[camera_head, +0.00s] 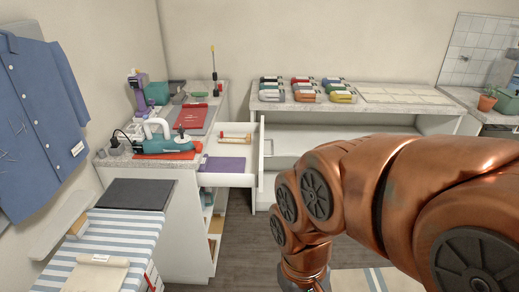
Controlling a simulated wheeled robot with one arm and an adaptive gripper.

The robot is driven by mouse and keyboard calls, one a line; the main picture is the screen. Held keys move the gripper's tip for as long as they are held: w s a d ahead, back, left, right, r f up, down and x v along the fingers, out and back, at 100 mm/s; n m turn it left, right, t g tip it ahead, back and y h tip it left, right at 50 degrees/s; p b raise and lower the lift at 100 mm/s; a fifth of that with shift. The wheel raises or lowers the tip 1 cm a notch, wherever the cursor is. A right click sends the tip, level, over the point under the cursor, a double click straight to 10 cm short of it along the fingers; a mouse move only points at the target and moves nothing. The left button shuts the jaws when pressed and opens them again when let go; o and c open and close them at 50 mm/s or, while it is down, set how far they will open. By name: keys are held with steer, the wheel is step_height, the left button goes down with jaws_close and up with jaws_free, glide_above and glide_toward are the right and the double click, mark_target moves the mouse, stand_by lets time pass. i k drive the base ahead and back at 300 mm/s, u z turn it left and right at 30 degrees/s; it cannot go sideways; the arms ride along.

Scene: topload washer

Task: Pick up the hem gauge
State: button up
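I cannot pick out the hem gauge for certain at this size. A small tan piece with red ends (235,138) lies in the open drawer (258,150), behind a flat purple piece (222,164). Small items also lie on the left counter, among them a thin green piece (199,94), and I cannot tell whether one of them is the gauge. My copper-coloured arm fills the right foreground and bends down past the bottom edge. My gripper is out of view, so its state and any contact are hidden.
The left counter (126,159) holds a teal and red machine (165,147), a red folder (197,119) and a thin upright rod (213,72). The back counter (352,107) carries folded coloured cloths (300,90). A striped board (115,235) stands front left. Floor shows beside the drawer cabinet.

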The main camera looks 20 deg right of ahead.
mark_target(248, 141)
steer(key=z, duration=0.8)
steer(key=k, duration=1.05)
steer(key=z, duration=1.3)
steer(key=i, duration=1.45)
steer(key=u, duration=1.5)
steer(key=i, duration=0.7)
steer(key=u, duration=0.8)
